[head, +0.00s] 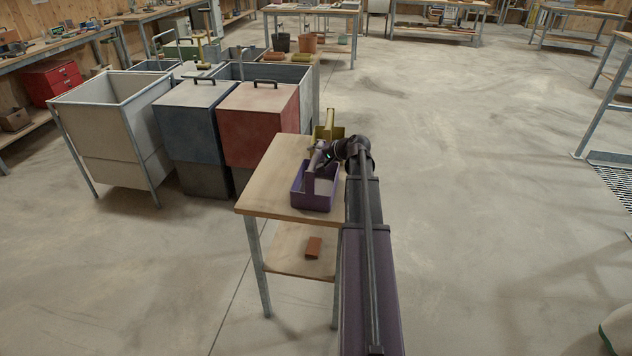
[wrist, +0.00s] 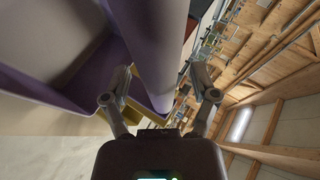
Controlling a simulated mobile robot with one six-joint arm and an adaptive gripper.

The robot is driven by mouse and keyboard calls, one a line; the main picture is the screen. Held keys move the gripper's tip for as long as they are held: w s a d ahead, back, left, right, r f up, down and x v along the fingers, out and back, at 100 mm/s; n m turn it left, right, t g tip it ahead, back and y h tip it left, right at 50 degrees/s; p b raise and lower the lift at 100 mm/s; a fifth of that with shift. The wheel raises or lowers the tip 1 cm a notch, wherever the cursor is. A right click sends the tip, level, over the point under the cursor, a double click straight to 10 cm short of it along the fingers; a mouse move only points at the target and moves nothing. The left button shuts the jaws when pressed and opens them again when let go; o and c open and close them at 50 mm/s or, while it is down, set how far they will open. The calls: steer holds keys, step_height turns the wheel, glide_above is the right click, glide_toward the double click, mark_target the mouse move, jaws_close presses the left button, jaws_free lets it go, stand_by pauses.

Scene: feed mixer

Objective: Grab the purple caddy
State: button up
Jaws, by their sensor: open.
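The purple caddy (head: 313,201) stands upright on a small wooden-topped table (head: 268,190), near its right edge. Its paler upright handle rises from the middle. In the wrist view the caddy's purple wall (wrist: 50,88) fills the upper left, and a thick pale lilac bar (wrist: 160,45), which looks like the handle, runs down between my fingers. My gripper (wrist: 162,88) is open, with one finger on each side of that bar; the fingers look apart from it. In the head view my gripper (head: 322,150) is at the handle, partly hidden by my arm.
A yellow caddy-like thing (head: 328,131) stands just behind the purple caddy. A reddish-brown block (head: 314,247) lies on the table's lower shelf. Blue (head: 188,125) and red (head: 258,128) lidded bins and a grey open bin (head: 100,120) stand to the left.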

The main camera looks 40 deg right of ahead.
stand_by(0.4)
jaws_close()
steer(key=shift+r, duration=0.2)
step_height(320, 180, up, 3)
steer(key=p, duration=0.3)
steer(key=s+r+p, duration=0.1)
steer(key=s+p, duration=0.1)
steer(key=s, duration=1.4)
steer(key=shift+a+r, duration=0.15)
steer(key=shift+r, duration=0.2)
